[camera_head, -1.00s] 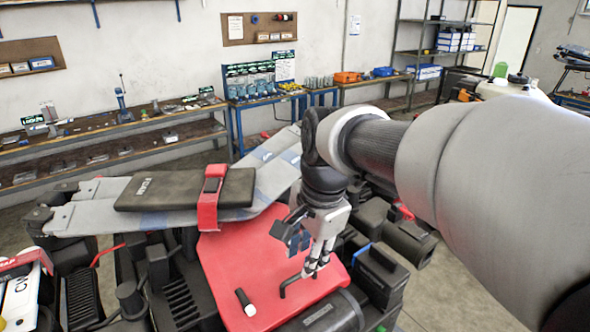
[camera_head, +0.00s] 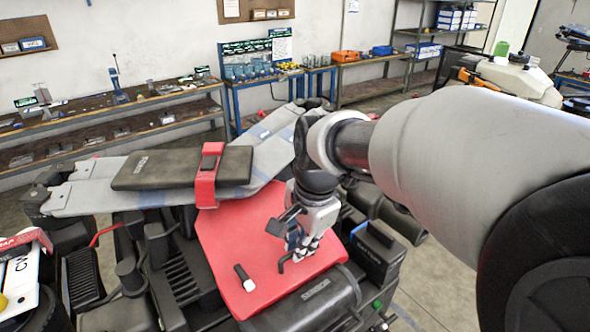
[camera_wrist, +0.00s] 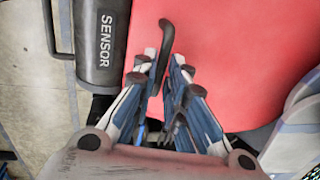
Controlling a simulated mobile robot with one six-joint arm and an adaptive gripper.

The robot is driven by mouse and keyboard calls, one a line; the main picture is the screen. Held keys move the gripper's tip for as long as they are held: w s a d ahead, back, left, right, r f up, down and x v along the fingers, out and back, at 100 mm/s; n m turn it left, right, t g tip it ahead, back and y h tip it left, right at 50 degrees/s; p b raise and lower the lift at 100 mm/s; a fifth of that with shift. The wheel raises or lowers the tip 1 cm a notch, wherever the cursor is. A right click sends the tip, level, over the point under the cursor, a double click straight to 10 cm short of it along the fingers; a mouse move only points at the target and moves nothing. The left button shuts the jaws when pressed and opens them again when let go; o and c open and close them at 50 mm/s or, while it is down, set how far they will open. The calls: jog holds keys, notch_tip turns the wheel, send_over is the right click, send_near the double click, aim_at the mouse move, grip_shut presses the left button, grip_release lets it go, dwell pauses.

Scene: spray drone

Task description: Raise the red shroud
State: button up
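The red shroud (camera_head: 241,230) is a flat panel over the middle of the black machine, and it fills much of the wrist view (camera_wrist: 240,50). A bent black handle (camera_head: 283,265) stands near its front edge, and it also shows in the wrist view (camera_wrist: 163,35). My gripper (camera_head: 306,249) points down at the handle from the right. In the wrist view my gripper (camera_wrist: 164,62) has its two fingers apart, with the handle at the gap between the tips. Contact with the handle is unclear.
A black cylinder marked SENSOR (camera_wrist: 98,45) lies along the shroud's front edge. A grey folded arm (camera_head: 95,200) carries a black pack (camera_head: 180,167) with a red strap (camera_head: 207,175) behind the shroud. Black modules flank the shroud. Workbenches (camera_head: 140,105) line the back wall.

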grip_shut()
jog(key=shift+r, duration=0.1)
jog(key=shift+g+h, duration=0.3)
jog(key=shift+g, duration=0.1)
jog(key=r+p, duration=0.4)
jog(key=p, duration=0.1)
jog(key=w+r+p, duration=0.1)
jog(key=r+p, duration=0.1)
jog(key=r, duration=0.1)
jog(key=shift+a+p, duration=0.3)
jog(key=shift+p, duration=0.1)
jog(key=shift+o, duration=0.3)
grip_release()
jog(key=shift+w+a+f, duration=0.1)
jog(key=shift+w+f, duration=0.05)
jog(key=shift+f, duration=0.2)
jog(key=o, duration=0.5)
jog(key=shift+c, duration=0.2)
notch_tip(320, 180, up, 12)
jog(key=s, duration=0.1)
jog(key=shift+d, duration=0.35)
